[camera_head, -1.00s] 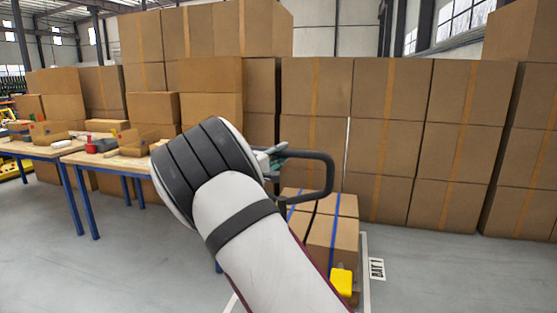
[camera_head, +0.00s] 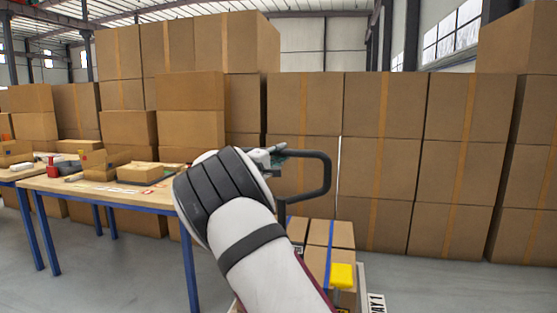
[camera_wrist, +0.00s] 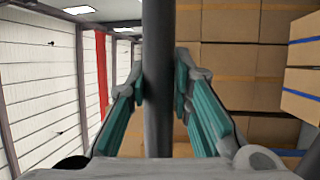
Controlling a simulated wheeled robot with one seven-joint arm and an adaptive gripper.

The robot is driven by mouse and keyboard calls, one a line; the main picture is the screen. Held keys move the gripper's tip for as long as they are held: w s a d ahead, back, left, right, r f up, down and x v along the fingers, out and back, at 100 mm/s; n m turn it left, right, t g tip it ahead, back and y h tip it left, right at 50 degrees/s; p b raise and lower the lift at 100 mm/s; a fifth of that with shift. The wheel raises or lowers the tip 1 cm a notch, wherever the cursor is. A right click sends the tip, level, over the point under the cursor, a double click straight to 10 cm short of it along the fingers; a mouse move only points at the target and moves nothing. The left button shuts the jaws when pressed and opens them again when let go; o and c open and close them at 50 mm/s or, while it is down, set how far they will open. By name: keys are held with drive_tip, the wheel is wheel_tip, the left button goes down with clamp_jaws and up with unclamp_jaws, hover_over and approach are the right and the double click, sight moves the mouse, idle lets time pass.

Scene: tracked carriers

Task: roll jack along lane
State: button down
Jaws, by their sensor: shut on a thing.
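The jack's dark looped handle (camera_head: 328,175) shows beyond my arm in the head view. My gripper (camera_head: 274,155) is at the left end of this loop, partly hidden by my wrist. In the wrist view, the teal fingers of my gripper (camera_wrist: 160,88) stand on both sides of a dark upright handle bar (camera_wrist: 157,50) and are shut on it. Cartons with blue tape (camera_head: 342,234) stand low behind my arm, with a yellow block (camera_head: 341,275) at their front right. The jack's lower body is hidden by my arm.
A wooden workbench (camera_head: 60,184) with blue legs stands at left, its right end close to my arm. It bears trays and small boxes. A high wall of stacked cartons (camera_head: 383,150) closes the back. Grey floor (camera_head: 450,285) is clear at the right.

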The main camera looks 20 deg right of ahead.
drive_tip(key=shift+w+d, duration=0.1)
drive_tip(key=shift+w, duration=0.05)
drive_tip(key=shift+r, duration=0.1)
drive_tip(key=c, duration=1.4)
unclamp_jaws()
drive_tip(key=shift+w+d, duration=0.1)
drive_tip(key=shift+d, duration=0.05)
drive_tip(key=v, duration=1.2)
